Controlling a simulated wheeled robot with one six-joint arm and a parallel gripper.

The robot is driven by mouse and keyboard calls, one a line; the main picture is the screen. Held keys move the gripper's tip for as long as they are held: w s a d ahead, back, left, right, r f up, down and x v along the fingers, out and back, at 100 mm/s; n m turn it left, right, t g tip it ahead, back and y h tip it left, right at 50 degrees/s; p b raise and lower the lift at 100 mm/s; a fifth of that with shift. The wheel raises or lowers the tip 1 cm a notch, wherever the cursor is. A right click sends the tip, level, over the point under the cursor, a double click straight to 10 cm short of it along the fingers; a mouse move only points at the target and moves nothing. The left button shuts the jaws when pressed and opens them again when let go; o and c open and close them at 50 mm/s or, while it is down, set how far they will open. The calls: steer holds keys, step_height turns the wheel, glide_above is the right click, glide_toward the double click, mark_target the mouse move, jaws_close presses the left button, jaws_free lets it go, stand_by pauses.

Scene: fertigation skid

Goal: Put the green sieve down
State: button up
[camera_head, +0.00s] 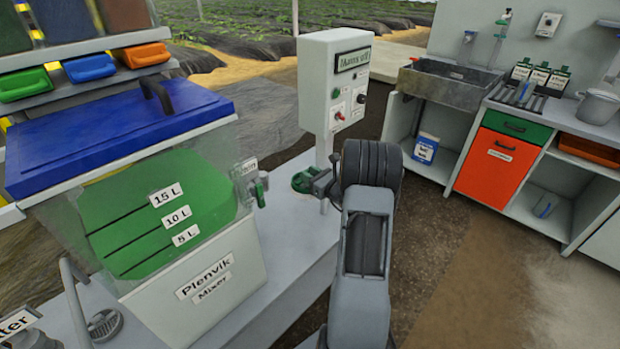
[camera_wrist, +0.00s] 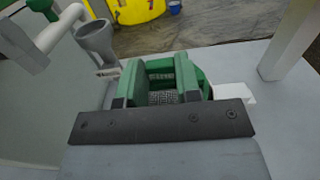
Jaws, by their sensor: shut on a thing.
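The green sieve (camera_head: 303,182) is at the end of my arm, over the pale skid top beside the post of the control box. My gripper (camera_head: 322,184) is shut on it.
The Plenvik mixer tank (camera_head: 215,275) with a blue lid stands left of the sieve. The control box (camera_head: 335,80) rises on a post (camera_head: 324,150) close behind.

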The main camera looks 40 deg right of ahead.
steer(key=shift+f, duration=0.45)
steer(key=shift+f, duration=0.15)
steer(key=o, duration=0.9)
